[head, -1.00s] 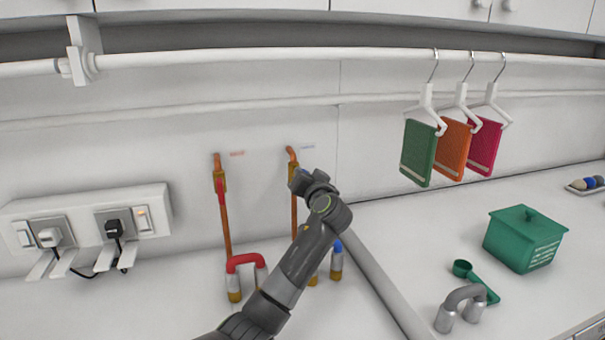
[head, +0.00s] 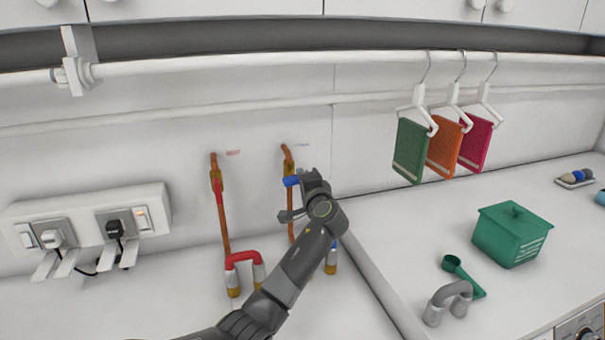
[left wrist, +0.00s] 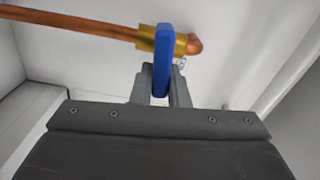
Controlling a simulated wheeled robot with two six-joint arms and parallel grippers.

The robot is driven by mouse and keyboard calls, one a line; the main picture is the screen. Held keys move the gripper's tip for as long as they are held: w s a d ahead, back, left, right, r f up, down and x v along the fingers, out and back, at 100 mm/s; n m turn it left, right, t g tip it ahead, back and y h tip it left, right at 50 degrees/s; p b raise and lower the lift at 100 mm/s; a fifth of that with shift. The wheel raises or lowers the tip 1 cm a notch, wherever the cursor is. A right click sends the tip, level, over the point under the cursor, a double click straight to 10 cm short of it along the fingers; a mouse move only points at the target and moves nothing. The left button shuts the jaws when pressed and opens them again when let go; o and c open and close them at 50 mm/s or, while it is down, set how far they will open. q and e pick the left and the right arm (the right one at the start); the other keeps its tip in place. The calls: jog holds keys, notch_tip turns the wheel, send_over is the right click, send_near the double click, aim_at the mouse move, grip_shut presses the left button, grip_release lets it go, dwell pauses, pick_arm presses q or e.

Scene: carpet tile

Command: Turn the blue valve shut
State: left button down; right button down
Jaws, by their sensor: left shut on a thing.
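The blue valve handle (head: 291,181) is on the brass valve body (head: 289,168) of the right copper pipe (head: 291,232). In the head view it points across the pipe, with its right end at my gripper. My left gripper (head: 299,197) is at the handle, partly hidden by its own wrist. In the left wrist view the blue handle (left wrist: 161,50) crosses the copper pipe (left wrist: 75,20), and its near end is between the two fingers of my left gripper (left wrist: 160,90), which are shut on it. My right gripper is not in view.
A red valve handle (head: 219,192) lies along the left copper pipe. A red-topped bent pipe (head: 245,256) stands below it. A socket panel (head: 88,228) is at left. Towels (head: 442,147) hang at right. A green box (head: 511,235), scoop (head: 463,275) and grey tap (head: 449,299) stand at right.

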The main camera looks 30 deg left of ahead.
pick_arm(q)
jog(key=shift+m+p, duration=0.35)
jog(key=shift+m, duration=0.45)
jog(key=c, duration=1.4)
grip_release()
jog(key=shift+a+f, duration=0.15)
jog(key=shift+a, duration=0.05)
jog(key=shift+d, duration=0.1)
